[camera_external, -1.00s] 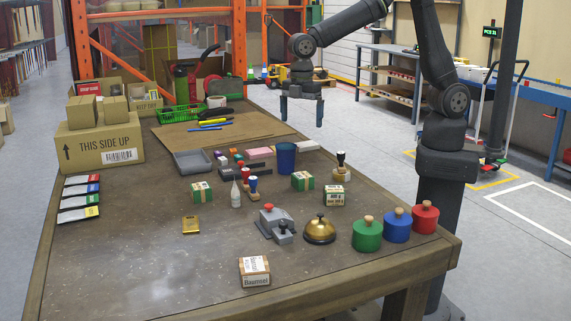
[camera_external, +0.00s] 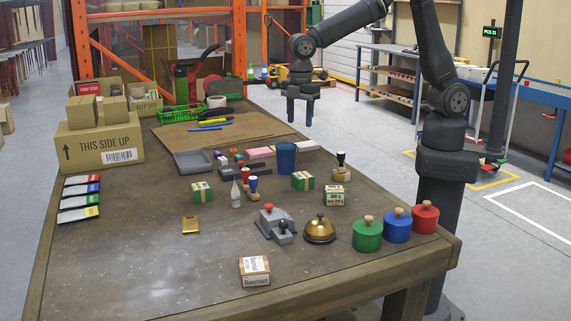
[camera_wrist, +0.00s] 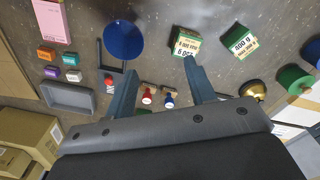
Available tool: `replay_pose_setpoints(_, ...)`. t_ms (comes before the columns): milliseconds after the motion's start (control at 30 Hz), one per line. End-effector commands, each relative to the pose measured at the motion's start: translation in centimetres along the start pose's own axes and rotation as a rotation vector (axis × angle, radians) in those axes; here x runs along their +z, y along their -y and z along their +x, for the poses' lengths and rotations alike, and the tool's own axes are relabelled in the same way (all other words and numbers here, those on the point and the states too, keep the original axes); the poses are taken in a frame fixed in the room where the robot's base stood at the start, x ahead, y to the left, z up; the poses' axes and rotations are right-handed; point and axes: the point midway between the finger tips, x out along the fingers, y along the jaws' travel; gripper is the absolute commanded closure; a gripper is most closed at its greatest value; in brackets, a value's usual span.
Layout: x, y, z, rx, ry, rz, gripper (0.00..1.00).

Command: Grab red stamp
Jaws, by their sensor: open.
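The red stamp (camera_external: 245,173) stands on the table beside the blue stamp (camera_external: 253,184), near the middle of the table. In the wrist view the red stamp (camera_wrist: 147,96) shows between my fingers, with the blue stamp (camera_wrist: 168,99) just to its right. My gripper (camera_external: 299,117) is open and empty, held high, beyond and to the right of the stamps in the external view. Its two fingers also show in the wrist view (camera_wrist: 161,67), spread apart and touching nothing. The lower part of the wrist view is hidden by my gripper's body.
A blue cup (camera_external: 286,158), green-and-white boxes (camera_external: 302,181) and a black-handled stamp (camera_external: 341,168) stand near the stamps. A grey tray (camera_external: 192,163) lies to the left. A brass bell (camera_external: 320,230) stands in front. The table's front left is mostly clear.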

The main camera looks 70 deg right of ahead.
Motion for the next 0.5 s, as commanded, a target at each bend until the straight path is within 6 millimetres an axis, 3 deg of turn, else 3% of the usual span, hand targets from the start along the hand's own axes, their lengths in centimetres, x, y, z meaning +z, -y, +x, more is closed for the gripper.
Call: replay_pose_setpoints(500, -7.5, -1.3, 0.4, 0.213, -0.121, 0.754, 0.50)
